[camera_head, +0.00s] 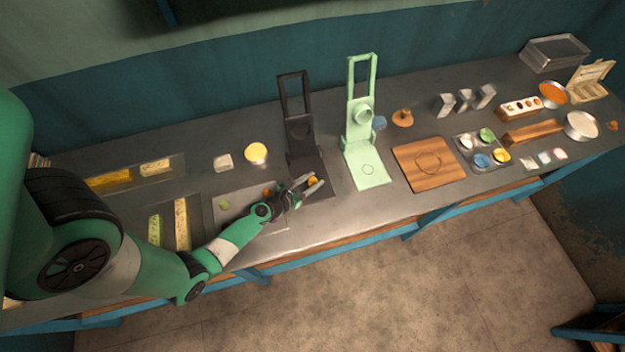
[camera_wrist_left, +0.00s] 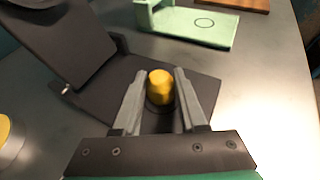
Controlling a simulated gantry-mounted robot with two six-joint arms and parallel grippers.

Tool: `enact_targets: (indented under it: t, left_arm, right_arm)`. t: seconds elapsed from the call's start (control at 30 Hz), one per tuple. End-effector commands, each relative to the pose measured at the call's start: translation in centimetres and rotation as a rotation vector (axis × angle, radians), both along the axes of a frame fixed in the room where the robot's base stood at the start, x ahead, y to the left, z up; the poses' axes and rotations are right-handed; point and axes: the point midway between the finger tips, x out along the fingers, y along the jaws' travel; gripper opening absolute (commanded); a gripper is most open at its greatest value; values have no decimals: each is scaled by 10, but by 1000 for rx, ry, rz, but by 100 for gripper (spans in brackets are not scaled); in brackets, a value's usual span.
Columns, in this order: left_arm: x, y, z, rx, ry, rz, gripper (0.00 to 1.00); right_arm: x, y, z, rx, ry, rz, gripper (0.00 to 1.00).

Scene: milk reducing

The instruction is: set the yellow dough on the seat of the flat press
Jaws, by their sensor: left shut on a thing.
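The yellow dough (camera_wrist_left: 160,86) is a small yellow lump between the fingers of my left gripper (camera_head: 308,186), which is shut on it; it also shows in the head view (camera_head: 313,181). The black press (camera_head: 303,128), with a flat hinged plate and tall handle, stands open at the middle of the counter. In the left wrist view the dough is over the black press's base (camera_wrist_left: 205,92), at a dark round seat partly hidden by the dough and fingers. I cannot tell whether the dough touches it. My right gripper is not in view.
A pale green press (camera_head: 369,172) stands open just right of the black one. A wooden board (camera_head: 405,160) lies further right. A metal tray (camera_head: 232,197) with green and orange lumps lies left, under my left arm. A yellow round item (camera_head: 256,153) sits behind it.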

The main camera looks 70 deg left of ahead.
Motion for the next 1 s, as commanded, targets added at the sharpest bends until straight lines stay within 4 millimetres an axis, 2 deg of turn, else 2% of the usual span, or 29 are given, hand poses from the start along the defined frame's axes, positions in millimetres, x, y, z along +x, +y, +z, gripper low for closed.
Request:
enact_targets:
  t: [0.73,0.77,0.93,1.0]
  left_arm:
    - [0,0,-3,-1,0,0,0]
    - [0,0,-3,-1,0,0,47]
    - [0,0,-3,-1,0,0,76]
    - [0,0,-3,-1,0,0,76]
  right_arm:
    - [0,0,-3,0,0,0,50]
    - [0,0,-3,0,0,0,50]
    - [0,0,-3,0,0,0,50]
    - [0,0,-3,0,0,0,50]
